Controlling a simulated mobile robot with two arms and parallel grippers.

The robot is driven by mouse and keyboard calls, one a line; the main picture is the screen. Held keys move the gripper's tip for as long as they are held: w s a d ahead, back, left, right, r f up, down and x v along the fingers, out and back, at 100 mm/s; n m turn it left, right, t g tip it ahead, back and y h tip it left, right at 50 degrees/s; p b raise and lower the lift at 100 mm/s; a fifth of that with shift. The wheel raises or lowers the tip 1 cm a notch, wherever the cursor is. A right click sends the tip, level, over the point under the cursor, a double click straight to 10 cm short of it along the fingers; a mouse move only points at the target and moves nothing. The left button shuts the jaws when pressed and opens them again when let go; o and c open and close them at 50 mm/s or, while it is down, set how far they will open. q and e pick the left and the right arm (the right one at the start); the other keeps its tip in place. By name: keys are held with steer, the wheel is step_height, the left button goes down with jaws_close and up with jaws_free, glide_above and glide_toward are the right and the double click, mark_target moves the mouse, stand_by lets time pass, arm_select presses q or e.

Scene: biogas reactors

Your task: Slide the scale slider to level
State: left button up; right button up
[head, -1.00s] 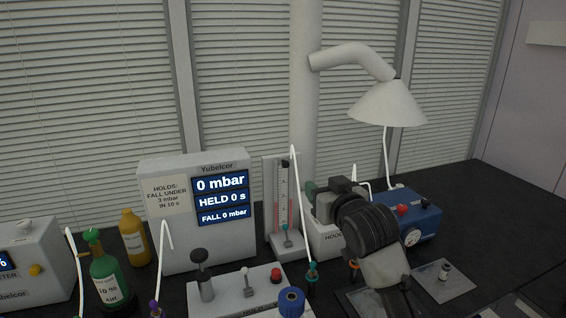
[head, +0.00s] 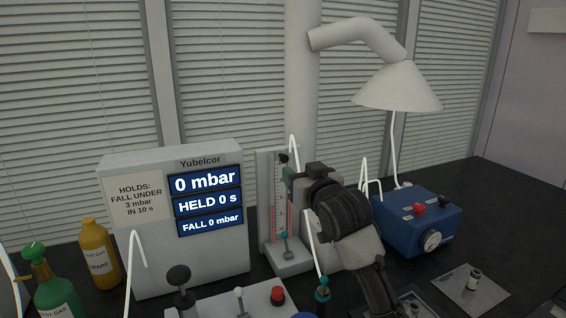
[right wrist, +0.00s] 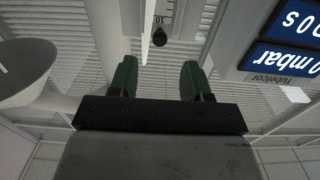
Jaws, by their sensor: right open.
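The upright scale board (head: 266,200) stands in the middle of the bench, with red columns and scale marks. A dark knob (head: 284,158), which looks like the scale slider, sits near its top. The dark knob also shows in the right wrist view (right wrist: 159,35), beside the number 10. My right gripper (head: 289,178) is at the board's right side, just below the knob in the picture, and hides part of the scale. In the right wrist view its green fingertips (right wrist: 157,76) are apart with nothing between them, and the knob is beyond the gap. My left gripper is not in view.
A Yubelcor display box (head: 150,245) reading 0 mbar stands left of the scale. A teal-topped lever (head: 285,237) is on the scale's base. White tubes rise nearby. A blue pump box (head: 405,225) and a lamp-like hood (head: 398,88) are at the right.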

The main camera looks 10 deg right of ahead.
mark_target(285, 161)
steer(key=w, duration=0.3)
steer(key=w+a, duration=0.1)
steer(key=w, duration=0.2)
steer(key=w+p, duration=0.1)
steer(key=w, duration=0.1)
steer(key=shift+w+a, duration=0.35)
steer(key=shift+w, duration=0.05)
jaws_close()
